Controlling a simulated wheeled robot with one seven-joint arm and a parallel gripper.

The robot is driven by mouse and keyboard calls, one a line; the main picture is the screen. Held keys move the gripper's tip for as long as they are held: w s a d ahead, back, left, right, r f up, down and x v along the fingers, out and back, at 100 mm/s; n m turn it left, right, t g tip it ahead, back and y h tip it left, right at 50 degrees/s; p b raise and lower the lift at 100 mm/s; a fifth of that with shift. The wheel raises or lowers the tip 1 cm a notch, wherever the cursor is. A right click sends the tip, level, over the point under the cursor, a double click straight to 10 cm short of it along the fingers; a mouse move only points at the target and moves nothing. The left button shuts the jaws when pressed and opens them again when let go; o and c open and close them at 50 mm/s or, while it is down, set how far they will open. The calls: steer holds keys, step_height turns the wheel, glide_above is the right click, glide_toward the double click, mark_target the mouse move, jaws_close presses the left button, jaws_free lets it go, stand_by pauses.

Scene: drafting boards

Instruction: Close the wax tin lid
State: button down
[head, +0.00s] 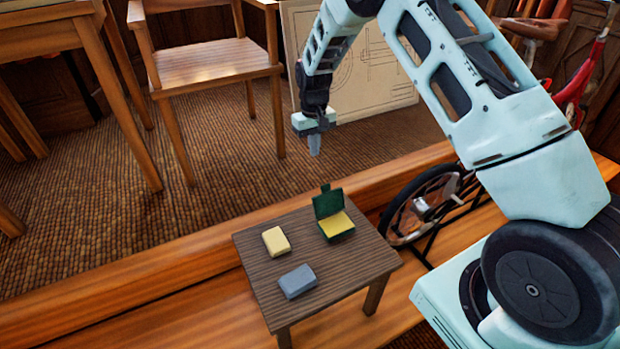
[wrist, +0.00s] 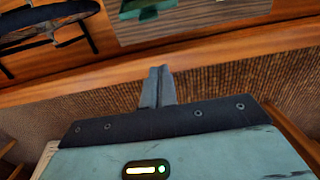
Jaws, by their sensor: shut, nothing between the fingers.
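The wax tin (head: 338,231) is a small green box with yellow wax inside, near the back right of a small wooden table. Its green lid (head: 327,203) stands open and upright at the back, with a small tab on top. Part of the green lid also shows at the top edge of the wrist view (wrist: 147,8); the rest is cut off. My gripper (head: 314,148) is shut and empty, pointing down in the air above and behind the tin, apart from it. Its closed fingers show in the wrist view (wrist: 157,88).
A yellow block (head: 276,241) and a grey-blue block (head: 298,281) lie on the small table (head: 345,280), left and in front of the tin. A wheel (head: 425,205) stands beside the table's right side. A wooden chair (head: 210,65) and a drawing board (head: 375,85) are behind.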

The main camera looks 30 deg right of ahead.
steer(key=p, duration=0.2)
glide_above(328, 199)
steer(key=w, duration=0.4)
step_height(328, 199, down, 9)
steer(key=shift+s+a+r, duration=0.15)
steer(key=shift+s+a, duration=0.05)
steer(key=shift+a, duration=0.05)
